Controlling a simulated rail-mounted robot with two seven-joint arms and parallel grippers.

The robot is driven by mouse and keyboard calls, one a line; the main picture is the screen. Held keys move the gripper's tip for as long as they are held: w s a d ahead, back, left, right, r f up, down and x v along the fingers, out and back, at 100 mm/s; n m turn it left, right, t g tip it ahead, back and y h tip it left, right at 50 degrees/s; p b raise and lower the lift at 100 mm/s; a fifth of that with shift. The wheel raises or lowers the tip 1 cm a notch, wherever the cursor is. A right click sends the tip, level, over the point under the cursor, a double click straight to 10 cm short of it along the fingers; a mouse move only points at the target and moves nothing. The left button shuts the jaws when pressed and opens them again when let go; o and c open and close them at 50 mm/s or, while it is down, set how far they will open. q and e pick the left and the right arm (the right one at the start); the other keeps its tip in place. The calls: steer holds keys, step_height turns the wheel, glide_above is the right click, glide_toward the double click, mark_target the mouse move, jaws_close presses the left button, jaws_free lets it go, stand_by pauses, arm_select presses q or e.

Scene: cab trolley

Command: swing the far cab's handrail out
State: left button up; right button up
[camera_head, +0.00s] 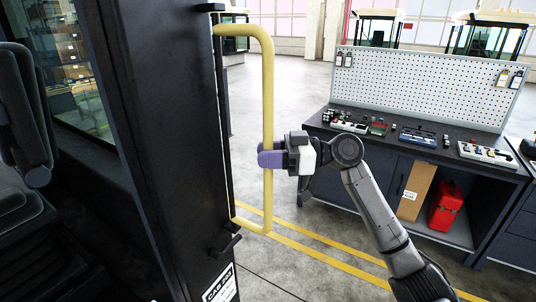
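The yellow handrail (267,95) is a tall bent bar on the dark post of the cab (165,130), left of the middle. Its top and bottom ends meet the post, and its long upright part stands out to the right of it. My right gripper (269,159) is at the upright part, a little below its middle. Its purple fingers lie around the bar and look closed on it. The far finger is partly hidden by the bar. My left gripper is not in view.
A workbench (432,152) with a pegboard (430,85) stands to the right, with small tools on top. A red toolbox (445,206) and a cardboard box (416,191) sit on its lower shelf. Open floor (300,95) lies between cab and bench.

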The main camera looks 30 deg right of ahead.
steer(key=shift+s, duration=0.1)
steer(key=b+v, duration=0.1)
steer(key=v, duration=1.2)
steer(key=shift+d, duration=0.4)
